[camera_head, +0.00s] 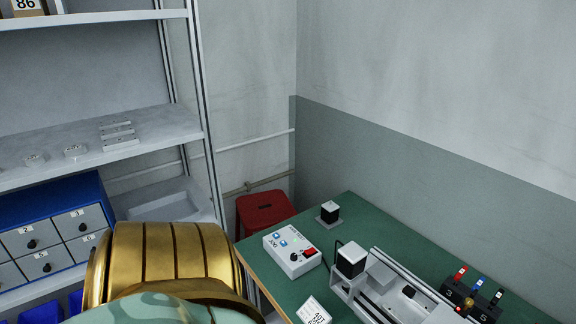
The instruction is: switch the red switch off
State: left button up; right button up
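A white control box (292,250) sits on the green-topped table near its left edge. A red switch (310,252) is on the right part of its top face; it is too small to tell which way it is tipped. Blue buttons (280,241) and a small dark knob (293,257) are also on the box. Neither of my grippers is in view. A gold and pale green part of my own body fills the lower left and touches nothing that I can make out.
The green table (385,225) also bears a small black block (329,212), a grey gantry frame (385,290), a white label card (313,312) and a dark holder (470,301) with coloured handles. A red stool (264,208) stands behind. Shelves (100,140) with drawers stand left.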

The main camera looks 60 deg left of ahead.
aim_at(311, 251)
jog(key=u, duration=2.1)
jog(key=j, duration=0.2)
